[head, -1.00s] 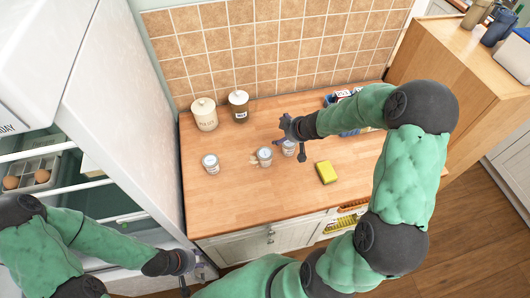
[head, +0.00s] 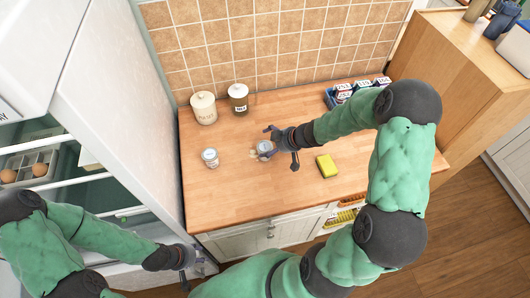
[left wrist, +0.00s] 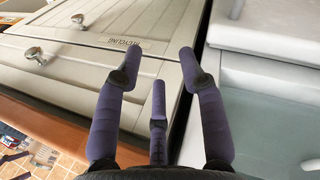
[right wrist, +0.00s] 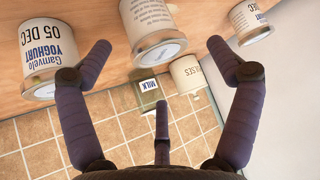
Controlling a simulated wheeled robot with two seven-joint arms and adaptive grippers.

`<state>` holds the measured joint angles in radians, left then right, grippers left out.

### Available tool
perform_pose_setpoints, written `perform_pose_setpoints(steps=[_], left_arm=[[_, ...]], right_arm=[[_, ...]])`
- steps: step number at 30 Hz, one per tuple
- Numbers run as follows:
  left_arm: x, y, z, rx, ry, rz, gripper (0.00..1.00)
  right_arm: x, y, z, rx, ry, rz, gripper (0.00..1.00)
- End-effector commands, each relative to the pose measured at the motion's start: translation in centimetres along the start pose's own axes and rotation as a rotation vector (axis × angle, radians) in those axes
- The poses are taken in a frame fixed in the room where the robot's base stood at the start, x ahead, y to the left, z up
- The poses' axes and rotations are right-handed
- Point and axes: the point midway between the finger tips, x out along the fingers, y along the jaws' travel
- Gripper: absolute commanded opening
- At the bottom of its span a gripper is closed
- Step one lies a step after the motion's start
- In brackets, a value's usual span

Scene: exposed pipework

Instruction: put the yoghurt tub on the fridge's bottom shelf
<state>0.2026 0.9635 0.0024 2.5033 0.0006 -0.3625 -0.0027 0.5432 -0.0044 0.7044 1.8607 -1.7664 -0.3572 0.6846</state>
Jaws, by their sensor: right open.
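The tub lettered YOGHURT (right wrist: 48,62) stands at the left of the right wrist view, just outside the left finger. In the head view my right gripper and arm seem to hide it. My right gripper (head: 277,148) is open around or just short of a middle tub (head: 265,148), which also shows between its fingers in the right wrist view (right wrist: 150,30); contact cannot be told. A third tub (head: 210,157) stands further left. My left gripper (head: 188,266) is open and empty by the fridge's front edge. The fridge (head: 110,100) stands open at left; its lower interior is partly hidden by my left arm.
A yellow sponge (head: 327,165) lies right of the tubs. A cream canister (head: 203,108) and milk jar (head: 239,98) stand by the tiled wall. A blue crate (head: 331,98) of cartons is at the back right. The counter's front left is clear.

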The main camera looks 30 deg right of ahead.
Motion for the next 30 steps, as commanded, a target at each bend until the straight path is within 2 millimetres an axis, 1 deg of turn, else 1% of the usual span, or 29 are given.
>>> perform_pose_setpoints(steps=[1,3,6,9,18,20,21,23,24,25,29,30], left_arm=[[0.8,-0.3,0.0,0.000,0.000,0.000,0.40],[1.4,-0.5,0.0,0.000,0.000,0.000,0.40],[1.9,-0.7,-0.1,0.000,0.000,0.000,0.40],[2.2,-0.8,-0.1,0.000,0.000,0.000,0.40],[2.1,-0.8,-0.1,0.000,0.000,0.000,0.40],[2.1,-0.8,-0.1,0.000,0.000,0.000,0.40],[2.1,-0.8,-0.1,0.000,0.000,0.000,0.40],[2.1,-0.8,-0.1,0.000,0.000,0.000,0.40],[2.1,-0.8,-0.1,0.000,0.000,0.000,0.40],[2.1,-0.8,-0.1,0.000,0.000,0.000,0.40],[2.1,-0.8,-0.1,0.000,0.000,0.000,0.40],[2.1,-0.8,-0.1,0.000,0.000,0.000,0.40]], right_arm=[[1.0,-0.1,0.5,-0.001,0.000,-0.001,0.90],[2.0,-0.2,0.7,-0.001,0.000,-0.001,0.90],[3.2,-0.2,0.8,-0.001,0.000,-0.001,0.90],[4.0,-0.2,0.7,0.000,0.000,0.000,0.90],[4.2,-0.2,0.6,0.000,0.000,0.001,0.90],[4.2,-0.2,0.6,0.000,0.000,0.001,0.73],[4.2,-0.2,0.6,0.000,0.000,0.001,0.62],[4.2,-0.2,0.6,0.001,0.000,0.000,0.45],[4.2,-0.2,0.6,0.001,0.000,0.000,0.34],[4.2,-0.2,0.6,0.001,-0.001,0.000,0.28],[4.3,-0.2,0.6,0.001,-0.001,0.000,0.27],[4.3,-0.2,0.6,0.001,-0.001,0.000,0.21]])
